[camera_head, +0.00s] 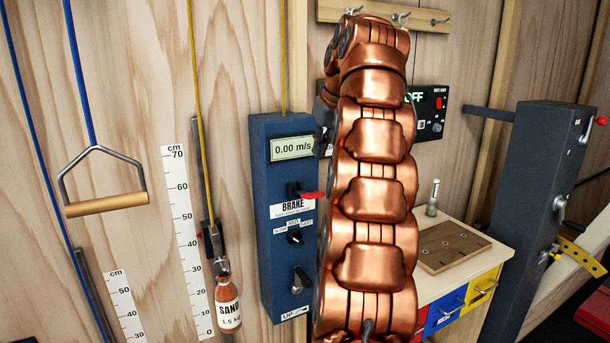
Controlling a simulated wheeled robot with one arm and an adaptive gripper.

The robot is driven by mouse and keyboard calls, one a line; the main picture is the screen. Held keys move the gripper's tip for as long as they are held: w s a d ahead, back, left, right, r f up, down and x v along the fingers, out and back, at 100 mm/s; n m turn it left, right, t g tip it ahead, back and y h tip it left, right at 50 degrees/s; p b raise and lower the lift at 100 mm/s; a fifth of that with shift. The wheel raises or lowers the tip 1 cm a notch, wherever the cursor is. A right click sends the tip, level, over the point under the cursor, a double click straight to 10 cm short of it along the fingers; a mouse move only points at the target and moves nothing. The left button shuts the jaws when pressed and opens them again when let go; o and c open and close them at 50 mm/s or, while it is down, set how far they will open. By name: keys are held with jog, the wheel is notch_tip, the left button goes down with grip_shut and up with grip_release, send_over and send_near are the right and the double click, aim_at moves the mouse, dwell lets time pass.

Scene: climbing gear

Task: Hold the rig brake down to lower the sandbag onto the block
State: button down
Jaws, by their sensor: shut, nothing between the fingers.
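The sandbag (228,312), an orange-brown bag labelled SAND 1.5 kg, hangs upright on a yellow rope beside a cm scale. Its bottom is near the scale's 0 mark. I cannot make out a block under it. The blue rig box (270,255) carries a 0.00 m/s display (292,147), a BRAKE label and a brake lever with a red handle (312,195). My gripper (325,125) shows only as a dark part left of my copper arm, above the lever. It is shut and empty; its fingertips are mostly hidden, and I see no contact with the lever.
A wooden-handled pull bar (106,204) hangs on a blue rope at the left. My copper arm fills the centre. To the right are a drawer cabinet (462,222) with a drilled wooden board (453,247), and a dark post (532,200). A hook rail (350,12) is above.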

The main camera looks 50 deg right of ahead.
jog(key=r, duration=0.1)
jog(key=p, duration=0.3)
send_over(313, 193)
jog(key=shift+w+f, duration=0.2)
jog(key=shift+f, duration=1.75)
jog(key=shift+w+f, duration=0.15)
jog(key=shift+f, duration=1.8)
jog(key=shift+s+a+f+p, duration=0.1)
jog(key=shift+s+f+p, duration=0.1)
jog(key=shift+f, duration=0.4)
jog(key=shift+s+a+f+p, duration=0.1)
jog(key=shift+s+f+p, duration=0.05)
jog(key=shift+f, duration=0.45)
jog(key=shift+s+f+p, duration=0.15)
jog(key=shift+f+p, duration=0.05)
jog(key=shift+f, duration=0.4)
